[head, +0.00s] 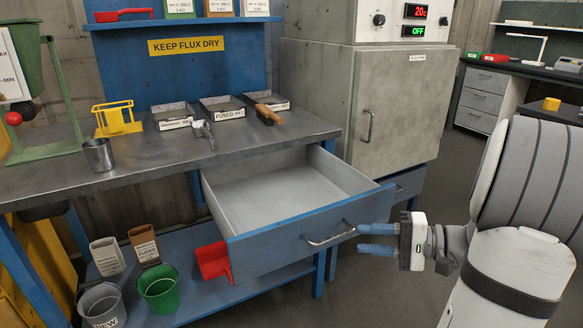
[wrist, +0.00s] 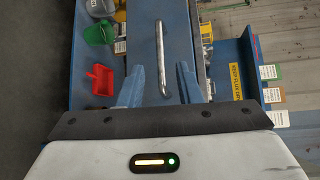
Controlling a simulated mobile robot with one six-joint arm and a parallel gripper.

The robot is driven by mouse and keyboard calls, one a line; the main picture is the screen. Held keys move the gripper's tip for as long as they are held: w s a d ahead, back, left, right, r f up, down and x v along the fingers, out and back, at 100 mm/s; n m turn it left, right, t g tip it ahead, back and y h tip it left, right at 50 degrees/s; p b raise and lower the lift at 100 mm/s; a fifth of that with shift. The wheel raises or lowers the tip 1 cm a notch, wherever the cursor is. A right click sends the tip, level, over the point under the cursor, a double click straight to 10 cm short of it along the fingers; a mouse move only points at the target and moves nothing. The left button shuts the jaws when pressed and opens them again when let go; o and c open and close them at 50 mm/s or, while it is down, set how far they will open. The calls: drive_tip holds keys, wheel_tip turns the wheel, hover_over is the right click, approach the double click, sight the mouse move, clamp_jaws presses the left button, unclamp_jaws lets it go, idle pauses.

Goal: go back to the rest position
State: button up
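My gripper (head: 362,238) is in front of the open drawer (head: 318,236), close to the right end of its metal handle (head: 330,238). Its two blue fingers are spread apart. In the wrist view my gripper (wrist: 160,68) is open, and the handle (wrist: 159,50) shows in the gap between the fingers, touching neither as far as I can see. How far the handle is from the fingertips in depth is hard to tell. The drawer is pulled far out and its grey inside is empty.
The workbench (head: 150,155) holds a metal cup (head: 98,155), a yellow rack (head: 117,118) and several trays. A red scoop (head: 213,262) and a green bucket (head: 159,288) are on the lower shelf. A grey furnace (head: 400,105) stands behind. Floor (head: 370,295) is clear below my gripper.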

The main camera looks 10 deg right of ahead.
drive_tip(key=s+a+r+n+g+h+p, duration=0.4)
drive_tip(key=s+a+r+g+h+p, duration=0.4)
drive_tip(key=a+r+p, duration=0.6)
drive_tip(key=s+d+r+n+t+h+p, duration=0.1)
drive_tip(key=r+h+p, duration=0.2)
drive_tip(key=r+p, duration=0.2)
drive_tip(key=s+d+r+n+t+h+p, duration=0.1)
drive_tip(key=s+r+n+t+h+p, duration=0.1)
drive_tip(key=r+p, duration=0.3)
drive_tip(key=shift+d+r+h+p, duration=0.3)
drive_tip(key=shift+h+p, duration=0.5)
drive_tip(key=shift+p, duration=1.6)
drive_tip(key=shift+a, duration=0.1)
